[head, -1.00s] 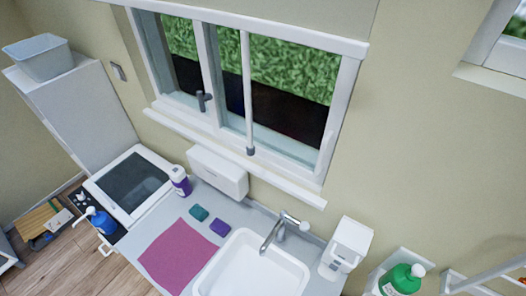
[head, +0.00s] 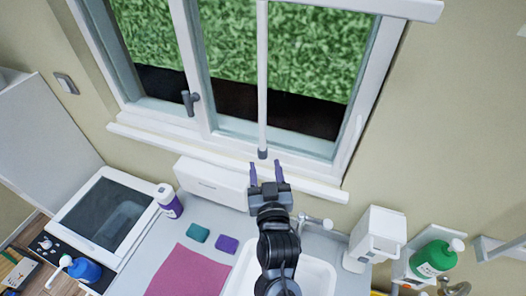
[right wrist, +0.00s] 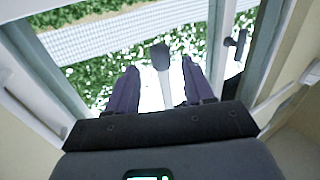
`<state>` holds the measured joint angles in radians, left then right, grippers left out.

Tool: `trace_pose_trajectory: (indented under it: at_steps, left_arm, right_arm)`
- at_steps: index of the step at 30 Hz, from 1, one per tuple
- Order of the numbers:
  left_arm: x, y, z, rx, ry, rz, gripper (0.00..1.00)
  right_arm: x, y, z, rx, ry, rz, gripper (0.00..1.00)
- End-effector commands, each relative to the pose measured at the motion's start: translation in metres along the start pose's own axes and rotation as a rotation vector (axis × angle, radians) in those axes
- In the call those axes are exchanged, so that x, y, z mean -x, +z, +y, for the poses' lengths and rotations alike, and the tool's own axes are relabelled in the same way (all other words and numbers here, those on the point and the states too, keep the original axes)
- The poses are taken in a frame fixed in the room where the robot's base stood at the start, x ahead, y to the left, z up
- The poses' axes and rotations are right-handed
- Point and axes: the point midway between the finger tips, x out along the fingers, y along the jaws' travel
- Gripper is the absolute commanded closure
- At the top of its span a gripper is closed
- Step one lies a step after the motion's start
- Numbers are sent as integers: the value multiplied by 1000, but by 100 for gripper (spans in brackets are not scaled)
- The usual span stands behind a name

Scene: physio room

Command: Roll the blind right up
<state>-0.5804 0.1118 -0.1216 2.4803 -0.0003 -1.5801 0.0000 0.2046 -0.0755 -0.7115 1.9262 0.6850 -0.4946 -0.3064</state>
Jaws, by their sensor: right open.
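A slim white blind rod (head: 262,85) hangs in front of the window, with a grey end piece (head: 262,153) near the sill. The blind itself cannot be made out. My right gripper (head: 266,170) is open and empty, its two purple fingers pointing up at the window. The grey end piece is just beyond the fingertips in the head view. In the right wrist view the grey end piece (right wrist: 160,56) appears between the spread fingers (right wrist: 158,68); contact cannot be seen. My left gripper is not in view.
The window sill (head: 225,163) runs behind the fingers. A white wall box (head: 212,183), a tap (head: 312,221) and a white dispenser (head: 376,236) stand near the arm. The sink (head: 318,277) lies below it. A dark window handle (head: 189,102) is left of the rod.

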Motion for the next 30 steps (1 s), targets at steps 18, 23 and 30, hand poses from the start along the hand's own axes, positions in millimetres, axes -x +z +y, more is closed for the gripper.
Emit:
trace_pose_trajectory:
  at_steps: [18, 23, 30]
  left_arm:
    - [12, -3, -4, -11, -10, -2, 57]
    - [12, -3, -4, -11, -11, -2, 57]
    - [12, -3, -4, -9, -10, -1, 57]
  right_arm:
    - [-59, 1, 0, -1, -1, -2, 48]
    - [-59, 1, 0, -2, -1, -2, 48]
    - [-59, 1, 0, -2, -1, -2, 75]
